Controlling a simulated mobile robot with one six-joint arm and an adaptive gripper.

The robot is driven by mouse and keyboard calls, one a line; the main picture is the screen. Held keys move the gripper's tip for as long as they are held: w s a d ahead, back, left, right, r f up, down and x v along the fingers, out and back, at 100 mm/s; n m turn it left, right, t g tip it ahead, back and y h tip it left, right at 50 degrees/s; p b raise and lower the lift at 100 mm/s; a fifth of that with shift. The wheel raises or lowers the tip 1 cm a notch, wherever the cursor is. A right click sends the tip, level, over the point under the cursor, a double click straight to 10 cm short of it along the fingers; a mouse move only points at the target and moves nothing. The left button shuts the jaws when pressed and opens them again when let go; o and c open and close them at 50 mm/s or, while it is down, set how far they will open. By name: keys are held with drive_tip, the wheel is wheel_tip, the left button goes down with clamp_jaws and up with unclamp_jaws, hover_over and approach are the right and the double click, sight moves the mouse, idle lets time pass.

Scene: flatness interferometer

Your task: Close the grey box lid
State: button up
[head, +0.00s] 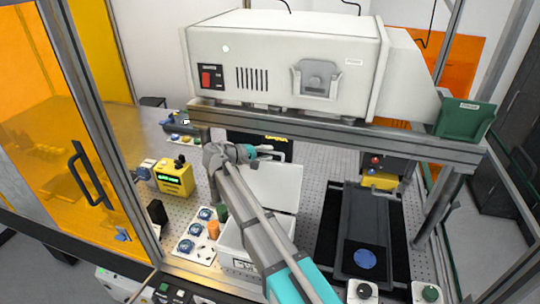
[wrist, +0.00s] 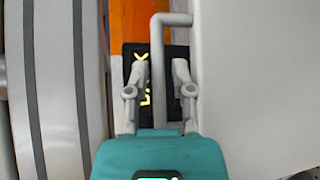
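The grey box (head: 232,236) stands on the perforated bench, partly hidden behind my arm. Its pale lid (head: 277,187) is raised, leaning up at the back of the box. My gripper (head: 268,153) is at the lid's upper left edge. In the wrist view, a grey bent handle (wrist: 158,75) runs up between the two fingers of my gripper (wrist: 159,75) and bends right toward a large pale panel (wrist: 255,80), which looks like the lid. The fingers are apart, with visible gaps to the handle on both sides. The fingertips are small in the head view.
A white instrument (head: 280,65) on a metal beam (head: 330,122) hangs over the bench behind the lid. A yellow device (head: 174,178) and a tray of round parts (head: 196,237) stand left. A dark slide unit (head: 365,225) stands right.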

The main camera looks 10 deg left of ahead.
drive_tip(key=shift+w+d+f, duration=0.15)
drive_tip(key=shift+w+d, duration=0.25)
drive_tip(key=shift+d, duration=0.1)
clamp_jaws()
